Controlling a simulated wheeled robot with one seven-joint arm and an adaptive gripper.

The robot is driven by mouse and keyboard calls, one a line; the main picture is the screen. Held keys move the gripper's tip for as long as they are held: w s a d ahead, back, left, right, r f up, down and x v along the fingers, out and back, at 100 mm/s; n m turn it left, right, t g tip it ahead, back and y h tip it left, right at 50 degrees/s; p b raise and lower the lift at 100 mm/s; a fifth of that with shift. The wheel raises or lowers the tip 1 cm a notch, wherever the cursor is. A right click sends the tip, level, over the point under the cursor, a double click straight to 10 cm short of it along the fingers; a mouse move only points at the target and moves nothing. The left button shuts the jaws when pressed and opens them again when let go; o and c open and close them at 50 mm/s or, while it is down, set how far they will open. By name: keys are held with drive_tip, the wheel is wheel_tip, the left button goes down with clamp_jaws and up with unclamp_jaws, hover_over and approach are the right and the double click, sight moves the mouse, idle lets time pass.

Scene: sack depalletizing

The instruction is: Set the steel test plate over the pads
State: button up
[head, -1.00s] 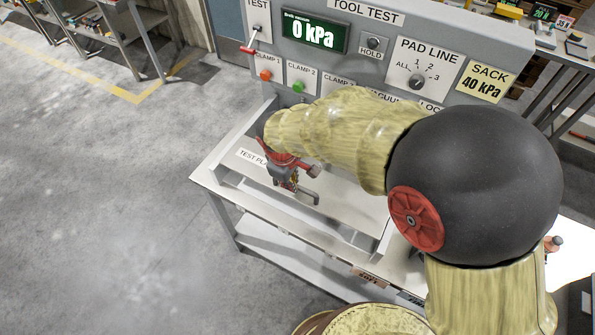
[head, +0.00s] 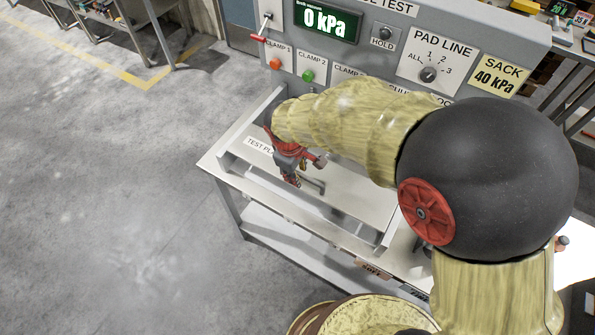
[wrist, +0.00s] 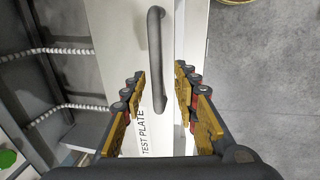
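The steel test plate (head: 348,206) is a pale flat panel lying in the bench's tray, labelled "TEST PLATE". It also shows in the wrist view (wrist: 122,45), with a dark bar handle (wrist: 156,60) standing on it. The handle (head: 314,184) is partly covered by my gripper (head: 293,183) in the head view. In the wrist view my gripper (wrist: 164,88) is open, its fingers spread to either side of the handle's near end, with a gap on both sides. I cannot make out the pads.
The test bench's grey panel (head: 385,62) rises behind the tray, with a lever, clamp buttons and a pad line dial (head: 428,75). The display (head: 326,20) reads 0 kPa. A raised tray rail (head: 310,212) runs along the front. Open floor lies to the left.

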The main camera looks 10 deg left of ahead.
wheel_tip(320, 180, up, 12)
drive_tip(key=s, duration=0.2)
drive_tip(key=shift+s+a+f, duration=0.15)
drive_tip(key=shift+a, duration=0.3)
idle(0.3)
drive_tip(key=s+d+r+m+t+b, duration=0.1)
drive_tip(key=s+d+m, duration=0.3)
drive_tip(key=d, duration=0.5)
drive_tip(key=s+d+r+m+t, duration=0.1)
drive_tip(key=s+d+r+m, duration=0.3)
drive_tip(key=d, duration=0.6)
drive_tip(key=s+d+r+m+t+b, duration=0.1)
drive_tip(key=s+d+m, duration=0.4)
drive_tip(key=d, duration=0.5)
drive_tip(key=shift+s+r+m+t+y+b, duration=0.3)
drive_tip(key=shift+s+r+m+y+b, duration=0.15)
drive_tip(key=shift+r, duration=0.45)
drive_tip(key=shift+w, duration=0.1)
drive_tip(key=shift+o, duration=0.4)
